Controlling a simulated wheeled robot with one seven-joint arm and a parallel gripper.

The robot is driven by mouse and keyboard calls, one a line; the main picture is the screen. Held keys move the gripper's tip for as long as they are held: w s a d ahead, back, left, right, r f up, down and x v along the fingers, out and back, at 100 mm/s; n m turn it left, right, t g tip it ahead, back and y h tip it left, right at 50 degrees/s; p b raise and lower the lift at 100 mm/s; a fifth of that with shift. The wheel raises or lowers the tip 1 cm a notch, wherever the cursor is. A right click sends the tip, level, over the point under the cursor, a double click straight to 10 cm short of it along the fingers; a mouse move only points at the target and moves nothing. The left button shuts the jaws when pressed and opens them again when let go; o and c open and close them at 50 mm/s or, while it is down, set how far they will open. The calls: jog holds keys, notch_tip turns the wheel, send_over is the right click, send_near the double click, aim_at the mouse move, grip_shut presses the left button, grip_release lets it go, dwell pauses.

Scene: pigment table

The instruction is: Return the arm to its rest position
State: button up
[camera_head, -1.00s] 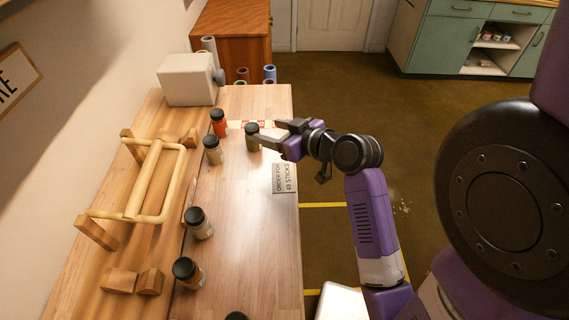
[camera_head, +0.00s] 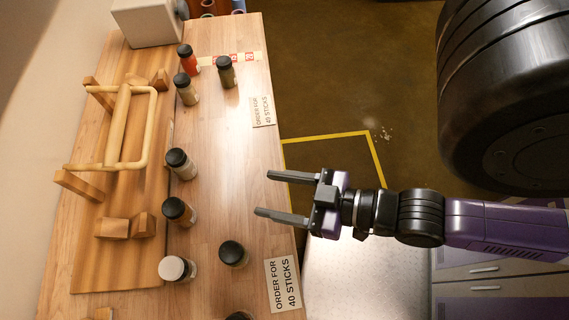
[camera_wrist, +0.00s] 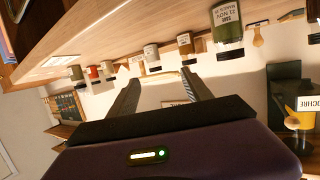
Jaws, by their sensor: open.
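My gripper (camera_head: 268,196) is open and empty in the head view. Its two fingers point left, above or beside the table's right edge, with the arm stretching off to the right. In the wrist view the gripper (camera_wrist: 163,88) shows two spread fingers with nothing between them. The nearest jar in the head view is a black-capped one (camera_head: 233,253), lower left of the fingers and apart from them.
The wooden table (camera_head: 222,170) holds several capped jars, including a red one (camera_head: 188,62), a wooden rack (camera_head: 125,125), a grey-white machine (camera_head: 140,20) and order cards (camera_head: 282,284). Open floor (camera_head: 330,80) lies right of the table.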

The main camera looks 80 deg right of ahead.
jog(key=shift+s+a+r+n+y, duration=0.5)
jog(key=shift+s+a+r+y, duration=0.1)
jog(key=shift+s+a+r, duration=0.3)
